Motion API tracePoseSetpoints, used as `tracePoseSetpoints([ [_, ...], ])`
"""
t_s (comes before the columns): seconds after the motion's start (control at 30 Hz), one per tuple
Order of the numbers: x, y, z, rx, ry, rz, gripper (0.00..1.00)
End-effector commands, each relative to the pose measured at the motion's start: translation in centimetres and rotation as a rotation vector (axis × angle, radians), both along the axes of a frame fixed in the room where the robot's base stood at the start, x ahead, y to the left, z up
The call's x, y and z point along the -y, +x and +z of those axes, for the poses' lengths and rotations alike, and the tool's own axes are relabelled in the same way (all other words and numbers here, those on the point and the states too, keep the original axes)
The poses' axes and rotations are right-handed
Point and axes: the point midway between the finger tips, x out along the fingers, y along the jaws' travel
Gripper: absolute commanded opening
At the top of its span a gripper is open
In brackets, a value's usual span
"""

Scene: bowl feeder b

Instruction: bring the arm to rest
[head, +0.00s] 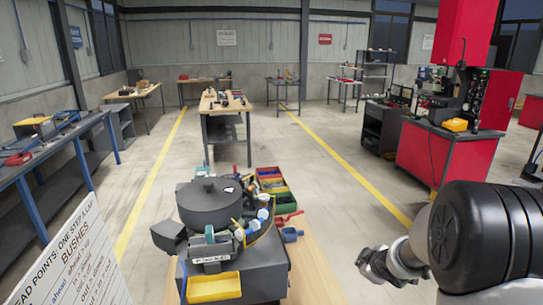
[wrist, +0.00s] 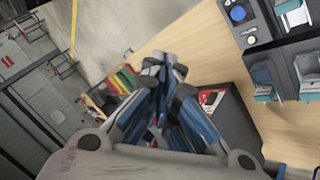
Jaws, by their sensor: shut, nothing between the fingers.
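My gripper (head: 372,266) shows at the lower right of the head view, in front of the dark rounded link of my arm. It hangs to the right of the wooden table (head: 312,265) and is apart from the bowl feeder (head: 212,208). In the wrist view my gripper (wrist: 163,62) has its fingers drawn together at the tips, shut and empty. The wooden table (wrist: 200,40) lies behind the fingers in that view. The fingers hide part of what is behind them.
The feeder has a yellow tray (head: 214,288) in front. A white sign (head: 75,265) stands at the left. A red cabinet (head: 437,155) stands at the right. Open floor (head: 345,205) lies beyond my gripper.

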Motion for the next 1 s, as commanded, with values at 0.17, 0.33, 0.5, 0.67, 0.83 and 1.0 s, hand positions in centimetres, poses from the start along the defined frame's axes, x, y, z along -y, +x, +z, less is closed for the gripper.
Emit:
tracePoseSetpoints([
  [0.17,-0.8,-5.3,8.3,-0.008,0.030,-0.217,0.00],
  [0.33,-2.8,-12.6,13.2,-0.041,0.115,-0.402,0.00],
  [0.5,-5.9,-21.0,15.7,-0.098,0.243,-0.549,0.00],
  [0.67,-9.4,-28.8,16.0,-0.179,0.377,-0.641,0.00],
  [0.83,-12.3,-34.4,15.3,-0.257,0.479,-0.681,0.00],
  [1.0,-13.4,-36.6,14.9,-0.294,0.517,-0.694,0.00],
])
